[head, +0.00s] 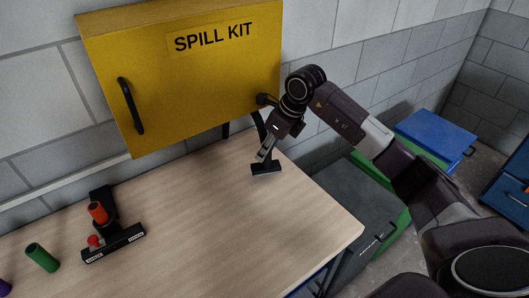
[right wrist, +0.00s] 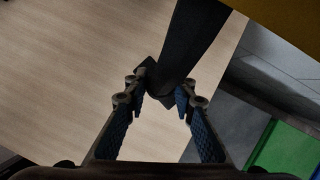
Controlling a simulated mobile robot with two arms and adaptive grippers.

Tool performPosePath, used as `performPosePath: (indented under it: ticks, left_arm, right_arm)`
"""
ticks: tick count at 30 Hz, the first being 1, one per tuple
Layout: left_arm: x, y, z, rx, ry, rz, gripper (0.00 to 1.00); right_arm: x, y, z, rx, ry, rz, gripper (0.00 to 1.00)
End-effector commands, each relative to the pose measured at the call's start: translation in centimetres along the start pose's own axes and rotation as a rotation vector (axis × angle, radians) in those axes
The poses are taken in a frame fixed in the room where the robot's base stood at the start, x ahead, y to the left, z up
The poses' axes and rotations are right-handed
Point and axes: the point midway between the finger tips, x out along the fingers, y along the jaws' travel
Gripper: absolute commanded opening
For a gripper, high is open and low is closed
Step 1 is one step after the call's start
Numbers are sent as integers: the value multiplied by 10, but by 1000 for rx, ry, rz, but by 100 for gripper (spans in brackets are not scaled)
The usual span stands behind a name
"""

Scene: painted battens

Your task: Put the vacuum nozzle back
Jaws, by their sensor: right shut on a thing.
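The black vacuum nozzle (head: 266,168) is at the far right part of the table, below the right end of the yellow cabinet. My right gripper (head: 268,148) is shut on it from above, with the wide foot below the fingers. I cannot tell whether the foot touches the table. In the right wrist view a dark tube (right wrist: 192,45) runs up from between the fingers (right wrist: 162,100), which partly hide the nozzle. A black hose (head: 259,125) hangs behind the gripper. A dark fitting (head: 265,99) sits at the cabinet's lower right corner. My left gripper is not in view.
The yellow spill kit cabinet (head: 190,75) overhangs the table's back. A black fixture (head: 113,243) with a red knob and an orange cylinder (head: 98,212) stands left, near a green cylinder (head: 42,257). The wooden table (head: 230,225) is clear in the middle. Bins (head: 435,135) stand right.

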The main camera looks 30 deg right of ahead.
Motion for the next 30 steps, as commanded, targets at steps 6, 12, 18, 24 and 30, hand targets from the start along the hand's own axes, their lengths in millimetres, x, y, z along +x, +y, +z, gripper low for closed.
performPosePath:
  ticks: [6,12,18,24,30]
  left_arm:
    - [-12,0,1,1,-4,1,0]
    - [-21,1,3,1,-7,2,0]
    - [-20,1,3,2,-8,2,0]
    - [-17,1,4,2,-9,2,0]
    - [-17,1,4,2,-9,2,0]
  right_arm:
    - [14,1,0,0,4,2,1]
    - [34,0,-8,-1,0,0,1]
    - [35,0,-8,-1,-1,-1,1]
    - [38,0,-10,-1,0,-1,28]
    - [38,0,-10,-1,1,-1,41]
